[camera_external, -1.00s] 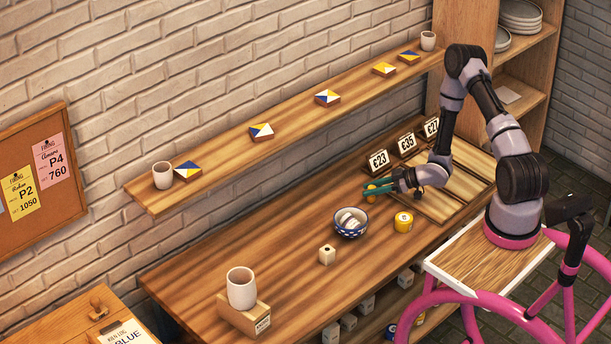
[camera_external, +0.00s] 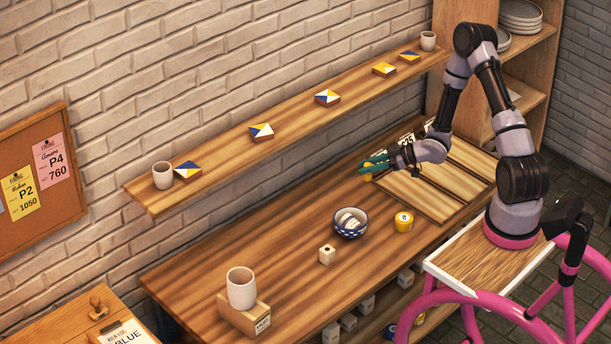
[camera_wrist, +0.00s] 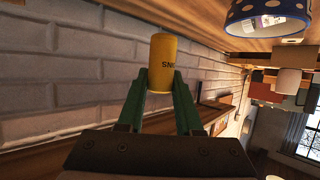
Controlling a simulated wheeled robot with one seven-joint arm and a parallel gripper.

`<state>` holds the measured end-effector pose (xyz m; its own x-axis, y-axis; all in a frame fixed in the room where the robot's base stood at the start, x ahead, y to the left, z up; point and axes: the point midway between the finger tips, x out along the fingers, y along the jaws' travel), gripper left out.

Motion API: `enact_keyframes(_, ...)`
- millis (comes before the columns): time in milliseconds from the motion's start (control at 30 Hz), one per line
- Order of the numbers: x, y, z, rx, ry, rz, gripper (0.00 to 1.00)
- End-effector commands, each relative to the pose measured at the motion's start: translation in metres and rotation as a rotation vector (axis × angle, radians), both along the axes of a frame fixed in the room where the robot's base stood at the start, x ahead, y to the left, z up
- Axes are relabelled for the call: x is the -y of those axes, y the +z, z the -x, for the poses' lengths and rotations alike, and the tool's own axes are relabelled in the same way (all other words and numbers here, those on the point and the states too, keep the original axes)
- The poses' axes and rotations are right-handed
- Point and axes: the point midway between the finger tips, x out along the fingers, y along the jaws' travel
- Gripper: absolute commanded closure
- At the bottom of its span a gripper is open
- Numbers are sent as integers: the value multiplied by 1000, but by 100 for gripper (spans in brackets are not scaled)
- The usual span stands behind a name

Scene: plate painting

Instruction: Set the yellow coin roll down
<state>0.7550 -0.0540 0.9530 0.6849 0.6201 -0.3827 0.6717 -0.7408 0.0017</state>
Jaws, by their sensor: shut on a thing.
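My gripper (camera_external: 369,168) has green fingers and is raised above the back of the wooden counter, beside the tray. It is shut on a yellow coin roll (camera_wrist: 162,60), with dark lettering on its side. In the wrist view the roll stands out between the two fingertips (camera_wrist: 161,82). In the external view only a little of the held roll shows by the fingers. A second yellow roll (camera_external: 403,222) stands on the counter to the right of the bowl.
A blue-patterned bowl (camera_external: 350,223) with pale pieces inside, a small pale block (camera_external: 327,254) and a white cup on a wooden block (camera_external: 243,317) stand on the counter (camera_external: 220,255). A slatted wooden tray (camera_external: 425,195) lies at the right. The wall shelf (camera_external: 222,154) holds tiles.

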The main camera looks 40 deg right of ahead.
Motion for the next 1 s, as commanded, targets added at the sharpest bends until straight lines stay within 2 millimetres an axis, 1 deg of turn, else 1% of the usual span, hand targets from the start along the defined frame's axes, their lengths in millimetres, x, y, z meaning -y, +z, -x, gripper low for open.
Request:
enact_keyframes(33, -20, 1, -2, 3, 27, 0, 100)
enact_keyframes(67, -32, 0, -4, 4, 39, 1, 100)
enact_keyframes(167, -81, 0, -7, 6, 94, 4, 100)
enact_keyframes(200, -103, 0, -7, 8, 116, 4, 100)
enact_keyframes(267, -137, 1, -6, 9, 151, 5, 100)
enact_keyframes(300, -159, 1, -3, 10, 173, 5, 100)
enact_keyframes(367, -192, 1, 2, 11, 207, 5, 100)
enact_keyframes(400, -213, 1, 7, 12, 229, 5, 100)
enact_keyframes(467, -245, 2, 15, 12, 260, 5, 100)
enact_keyframes(500, -266, 2, 22, 12, 282, 4, 100)
enact_keyframes(567, -296, 2, 34, 11, 314, 4, 100)
enact_keyframes(600, -315, 2, 42, 10, 333, 3, 100)
enact_keyframes(700, -355, 2, 62, 8, 375, 2, 100)
enact_keyframes(800, -386, 3, 81, 5, 408, 2, 100)
enact_keyframes(900, -406, 3, 95, 4, 429, 1, 100)
enact_keyframes(1000, -417, 1, 102, 3, 441, 0, 100)
